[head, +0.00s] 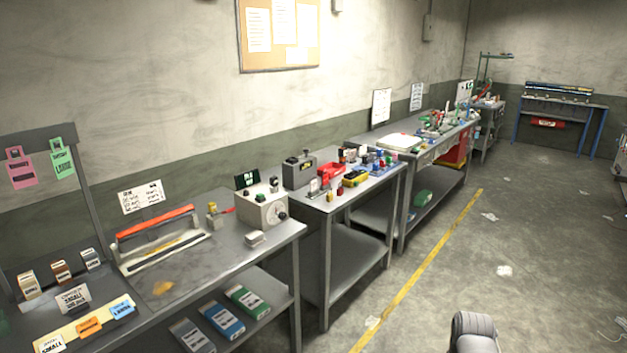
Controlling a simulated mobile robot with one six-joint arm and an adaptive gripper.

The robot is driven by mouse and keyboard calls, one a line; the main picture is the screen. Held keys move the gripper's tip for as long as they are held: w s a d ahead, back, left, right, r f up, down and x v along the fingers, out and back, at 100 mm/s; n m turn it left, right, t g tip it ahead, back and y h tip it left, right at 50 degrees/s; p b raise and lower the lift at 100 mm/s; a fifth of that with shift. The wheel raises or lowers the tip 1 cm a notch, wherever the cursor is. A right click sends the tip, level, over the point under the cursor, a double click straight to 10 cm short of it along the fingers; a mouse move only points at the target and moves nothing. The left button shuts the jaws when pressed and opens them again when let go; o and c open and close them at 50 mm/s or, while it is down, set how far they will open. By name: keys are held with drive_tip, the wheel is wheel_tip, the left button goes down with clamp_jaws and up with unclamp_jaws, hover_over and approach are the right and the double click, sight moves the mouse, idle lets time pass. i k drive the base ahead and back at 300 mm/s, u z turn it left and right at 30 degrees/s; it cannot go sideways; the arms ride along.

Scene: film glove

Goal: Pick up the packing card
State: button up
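I cannot tell for certain which item is the packing card. Several small cards and labelled blocks lie on the near bench at lower left, among them a white printed card (73,299), an orange one (89,327) and a blue one (122,307). A white handwritten card (141,197) stands upright behind the bench against the wall. A pink tag (20,167) and a green tag (63,159) hang from a grey frame. The lettering is mostly too small to read. My gripper is not in view; only a grey rounded part, probably of my arm, shows at the bottom right.
The near grey bench (190,268) carries a red-handled sealer (158,226) and a beige box with a dial (263,208). Boxes, including a blue one (222,320), lie on its lower shelf. More cluttered benches continue along the wall. The floor (480,255) beyond the yellow line is mostly open.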

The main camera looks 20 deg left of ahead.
sight(73, 300)
drive_tip(key=u, duration=0.25)
drive_tip(key=i, duration=0.6)
drive_tip(key=u, duration=0.8)
drive_tip(key=i, duration=0.5)
drive_tip(key=u, duration=0.75)
drive_tip(key=i, duration=0.6)
drive_tip(key=u, duration=0.35)
drive_tip(key=k, duration=0.8)
drive_tip(key=u, duration=0.15)
